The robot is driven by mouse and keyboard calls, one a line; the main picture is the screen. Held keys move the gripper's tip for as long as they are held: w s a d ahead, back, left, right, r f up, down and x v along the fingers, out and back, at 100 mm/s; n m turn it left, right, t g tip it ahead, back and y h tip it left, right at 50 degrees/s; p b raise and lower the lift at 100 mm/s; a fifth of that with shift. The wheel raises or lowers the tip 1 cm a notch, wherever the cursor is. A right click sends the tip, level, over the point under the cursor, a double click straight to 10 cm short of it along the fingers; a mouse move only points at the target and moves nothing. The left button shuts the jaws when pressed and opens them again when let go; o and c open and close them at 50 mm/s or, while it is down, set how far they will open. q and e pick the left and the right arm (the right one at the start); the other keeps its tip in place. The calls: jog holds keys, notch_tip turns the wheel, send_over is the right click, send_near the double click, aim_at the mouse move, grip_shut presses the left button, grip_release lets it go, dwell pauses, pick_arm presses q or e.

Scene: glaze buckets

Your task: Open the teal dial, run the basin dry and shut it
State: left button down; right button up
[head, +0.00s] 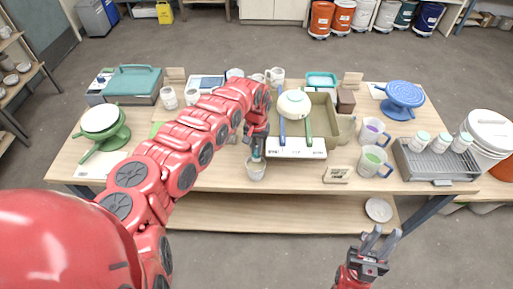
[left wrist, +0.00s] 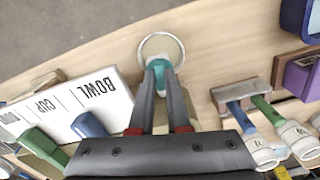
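A small teal piece (left wrist: 158,68), which looks like the dial, sits between my left fingertips. It also shows in the head view (head: 257,156), just above a pale cup (head: 255,171) at the table's front edge. My left gripper (left wrist: 159,75) has its fingers close against both sides of the teal piece; its exact turn is hidden. The cup's round rim (left wrist: 162,37) shows just past the fingertips. The tan basin (head: 331,116) is behind the white BOWL/CUP panel (head: 297,152); its floor is partly hidden. My right gripper (head: 378,239) is open and empty, in front of the table.
A white bowl (head: 293,103) is above the basin, with blue and green handles nearby. Two mugs (head: 371,131) (head: 374,160) and a grey rack (head: 433,164) stand at right. A blue turntable (head: 402,96) is behind. A green stand (head: 104,135) is at left.

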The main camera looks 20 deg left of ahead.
dwell(0.4)
pick_arm(q)
jog(key=m+b, duration=0.2)
jog(key=m, duration=0.1)
jog(key=shift+f+m, duration=0.2)
jog(key=shift+m, duration=0.1)
jog(key=m+b, duration=0.2)
jog(key=m, duration=0.2)
jog(key=shift+m, duration=0.3)
jog(key=m+b, duration=0.3)
jog(key=m, duration=0.2)
jog(key=shift+m+b, duration=0.3)
jog(key=shift+b, duration=0.1)
jog(key=shift+r+m+b, duration=0.1)
jog(key=shift+m+b, duration=0.35)
jog(key=shift+m, duration=0.25)
jog(key=c, duration=1.2)
grip_release()
jog(key=shift+o, duration=0.2)
jog(key=shift+r, duration=0.1)
